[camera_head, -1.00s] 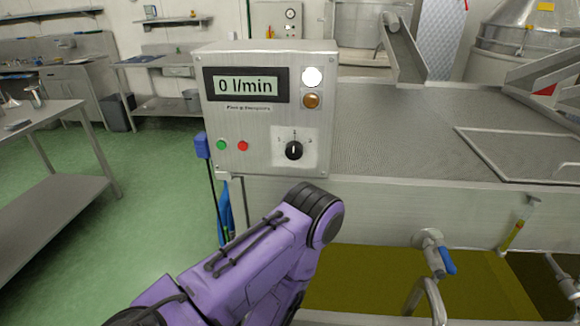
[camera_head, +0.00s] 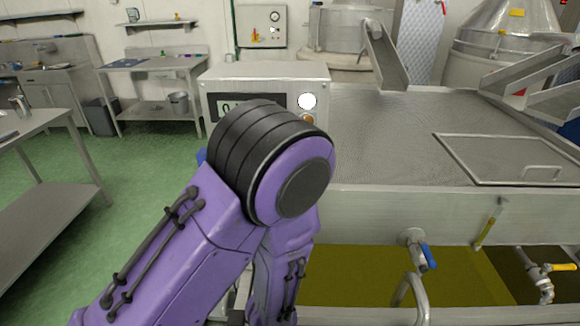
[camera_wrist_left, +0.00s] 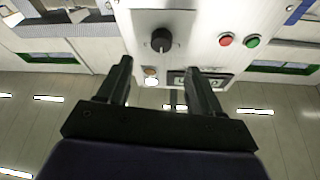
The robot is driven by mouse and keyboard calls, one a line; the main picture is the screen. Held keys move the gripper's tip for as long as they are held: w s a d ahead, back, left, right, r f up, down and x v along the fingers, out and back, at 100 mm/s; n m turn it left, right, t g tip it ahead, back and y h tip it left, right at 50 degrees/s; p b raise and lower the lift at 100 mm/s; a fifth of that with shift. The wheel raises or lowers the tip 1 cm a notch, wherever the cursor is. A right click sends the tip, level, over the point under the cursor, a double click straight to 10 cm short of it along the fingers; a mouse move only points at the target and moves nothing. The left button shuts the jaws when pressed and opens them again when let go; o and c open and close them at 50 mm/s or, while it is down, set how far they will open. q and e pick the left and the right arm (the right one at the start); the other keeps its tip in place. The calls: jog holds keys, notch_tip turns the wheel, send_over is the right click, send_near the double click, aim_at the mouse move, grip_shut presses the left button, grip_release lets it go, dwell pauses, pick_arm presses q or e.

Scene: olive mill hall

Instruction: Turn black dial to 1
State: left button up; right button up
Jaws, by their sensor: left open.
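The black dial (camera_wrist_left: 161,40) is on the metal front of the control box, seen upside down in the left wrist view. My left gripper (camera_wrist_left: 159,68) is open and empty, its two fingers pointing at the panel. The dial appears between and beyond the fingertips, with no visible contact. Its setting is too small to read. In the head view my purple left arm covers the dial and most of the front of the control box (camera_head: 265,72). The left gripper is hidden there. My right gripper is not in view.
A red button (camera_wrist_left: 225,40) and a green button (camera_wrist_left: 252,42) sit beside the dial. In the head view, a steel tank (camera_head: 385,130) with a blue-handled valve (camera_head: 428,256) stands to the right.

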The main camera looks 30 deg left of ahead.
pick_arm(q)
jog(key=p+x, duration=0.4)
jog(key=x, duration=0.6)
jog(key=shift+a, duration=0.15)
jog(key=c, duration=1.1)
